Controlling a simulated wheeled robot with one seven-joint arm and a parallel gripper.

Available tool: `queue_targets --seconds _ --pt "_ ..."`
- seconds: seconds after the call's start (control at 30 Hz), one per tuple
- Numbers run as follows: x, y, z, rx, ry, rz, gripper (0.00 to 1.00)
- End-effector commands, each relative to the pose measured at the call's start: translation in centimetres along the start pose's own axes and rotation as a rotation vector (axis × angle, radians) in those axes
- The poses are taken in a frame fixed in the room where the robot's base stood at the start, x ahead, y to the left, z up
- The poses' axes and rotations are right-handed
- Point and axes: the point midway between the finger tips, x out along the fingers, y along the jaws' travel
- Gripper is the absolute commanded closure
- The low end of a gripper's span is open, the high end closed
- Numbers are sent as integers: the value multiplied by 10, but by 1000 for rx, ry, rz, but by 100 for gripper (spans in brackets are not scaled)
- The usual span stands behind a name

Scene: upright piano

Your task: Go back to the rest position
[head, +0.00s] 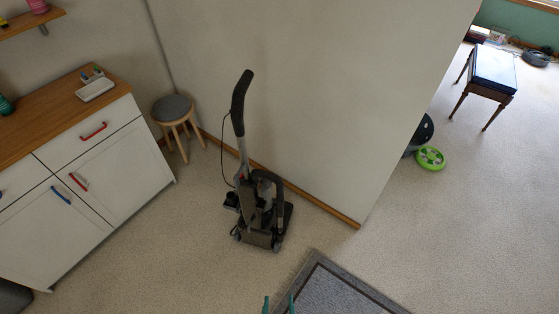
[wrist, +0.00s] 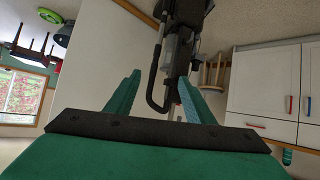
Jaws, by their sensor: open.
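My gripper (wrist: 158,98) shows in the wrist view with its two green fingers spread apart and nothing between them. In the head view only the tips of my gripper (head: 279,303) show at the bottom edge, above the floor near a grey rug. An upright vacuum cleaner (head: 262,205) stands on the carpet by the wall, apart from my gripper. It also shows beyond the fingers in the wrist view (wrist: 180,50), where the picture is upside down. No piano shows in either view.
A white cabinet (head: 122,165) with a wooden top stands at the left, with a round stool (head: 174,110) beside it. A grey rug (head: 335,290) lies at the bottom. A bench (head: 494,68) and a green round thing (head: 431,158) are at the right.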

Motion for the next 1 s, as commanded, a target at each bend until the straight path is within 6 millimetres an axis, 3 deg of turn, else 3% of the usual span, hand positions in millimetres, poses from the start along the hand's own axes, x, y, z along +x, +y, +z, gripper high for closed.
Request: queue_targets --seconds 0.03,0.2,0.43,0.6,1.0 --pt "-20 1 -5 7 28 3 52" --pt "-81 4 -38 35 154 11 52" --pt "-144 9 -84 63 290 15 52" --pt "-164 10 -100 73 335 15 52" --pt "-165 10 -102 74 341 15 52"
